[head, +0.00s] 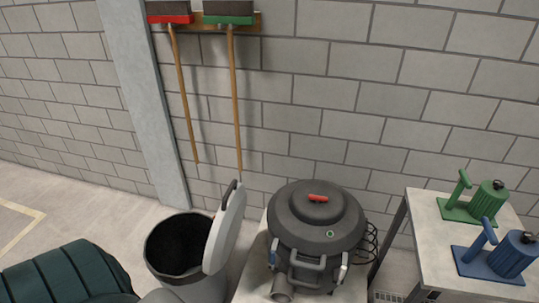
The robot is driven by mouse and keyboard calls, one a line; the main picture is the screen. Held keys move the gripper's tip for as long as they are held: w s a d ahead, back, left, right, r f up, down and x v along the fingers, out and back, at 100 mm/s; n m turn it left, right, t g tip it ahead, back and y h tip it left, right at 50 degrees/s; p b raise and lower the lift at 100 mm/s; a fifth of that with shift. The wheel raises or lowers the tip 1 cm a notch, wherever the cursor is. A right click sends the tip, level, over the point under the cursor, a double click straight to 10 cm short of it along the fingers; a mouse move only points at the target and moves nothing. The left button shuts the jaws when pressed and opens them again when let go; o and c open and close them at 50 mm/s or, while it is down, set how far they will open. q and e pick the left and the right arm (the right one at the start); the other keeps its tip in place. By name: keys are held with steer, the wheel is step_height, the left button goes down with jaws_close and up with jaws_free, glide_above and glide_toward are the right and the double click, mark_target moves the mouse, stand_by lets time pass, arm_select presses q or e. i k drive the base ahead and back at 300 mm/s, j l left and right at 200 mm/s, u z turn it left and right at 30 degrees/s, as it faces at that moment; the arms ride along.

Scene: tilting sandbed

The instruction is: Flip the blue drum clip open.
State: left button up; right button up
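A dark grey lidded drum (314,228) with a red handle (318,198) on top stands on a pale stand, right of the middle. A small clip (344,267) with a bluish tint sits upright against its front right side. A pale clip (273,252) is on its front left side. I cannot tell from here whether either clip is latched. A grey bar handle (307,264) is on the front between them. Neither of my grippers is in view.
A black bin (180,246) with its pale lid (225,232) tipped up stands left of the drum. A table (427,233) at right carries a green device (475,203) and a blue device (497,256). Two brooms hang on the block wall. A dark green ribbed object (70,275) fills the lower left.

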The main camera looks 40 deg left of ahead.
mark_target(273, 261)
steer(key=u, duration=1.15)
